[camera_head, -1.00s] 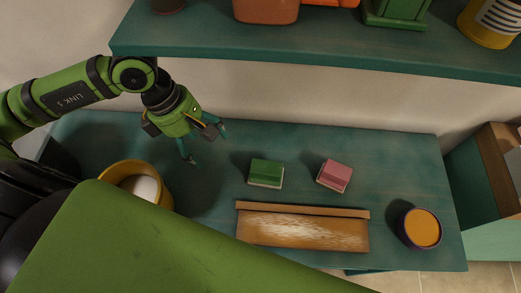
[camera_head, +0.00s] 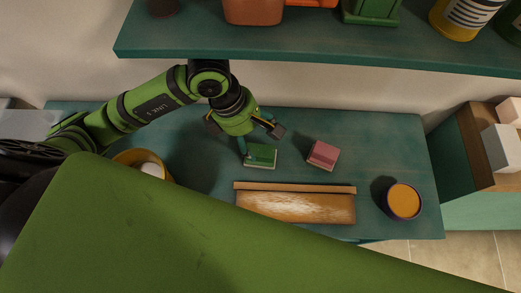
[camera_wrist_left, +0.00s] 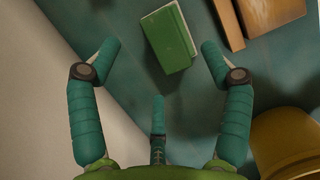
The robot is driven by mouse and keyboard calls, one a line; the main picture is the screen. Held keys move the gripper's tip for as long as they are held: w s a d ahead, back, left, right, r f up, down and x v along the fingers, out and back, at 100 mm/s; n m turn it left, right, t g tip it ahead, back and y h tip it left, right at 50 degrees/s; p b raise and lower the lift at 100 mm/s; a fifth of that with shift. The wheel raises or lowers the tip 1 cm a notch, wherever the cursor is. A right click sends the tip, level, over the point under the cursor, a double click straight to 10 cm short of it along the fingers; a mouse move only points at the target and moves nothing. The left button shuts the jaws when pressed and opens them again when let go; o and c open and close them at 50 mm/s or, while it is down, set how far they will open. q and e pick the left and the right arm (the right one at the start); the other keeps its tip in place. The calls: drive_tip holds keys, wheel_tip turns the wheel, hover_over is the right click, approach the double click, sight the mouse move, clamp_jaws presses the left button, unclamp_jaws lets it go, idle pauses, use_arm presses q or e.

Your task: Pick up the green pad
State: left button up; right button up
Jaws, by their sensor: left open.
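The green pad (camera_head: 262,155) is a small block with a pale underside, lying on the teal lower shelf. It also shows in the left wrist view (camera_wrist_left: 169,38), just beyond my fingertips. My left gripper (camera_head: 247,142) is above and at the pad's left edge in the head view, with one finger overlapping the pad's edge. In the wrist view the left gripper (camera_wrist_left: 158,70) has its fingers spread, with the pad ahead between the two outer ones; nothing is held. I cannot tell whether a finger touches the pad. My right gripper is not in view.
A pink pad (camera_head: 323,155) lies to the right of the green one. A wooden tray (camera_head: 295,205) with white dust lies in front. An orange-topped pot (camera_head: 403,200) stands at right, a yellow pot (camera_head: 133,158) at left. The upper shelf (camera_head: 300,43) overhangs behind.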

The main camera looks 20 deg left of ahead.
sight(260, 146)
use_arm(q)
drive_tip(key=shift+p+x, duration=0.35)
drive_tip(key=shift+x, duration=2.05)
drive_tip(key=c, duration=1.3)
drive_tip(key=shift+a+r, duration=0.1)
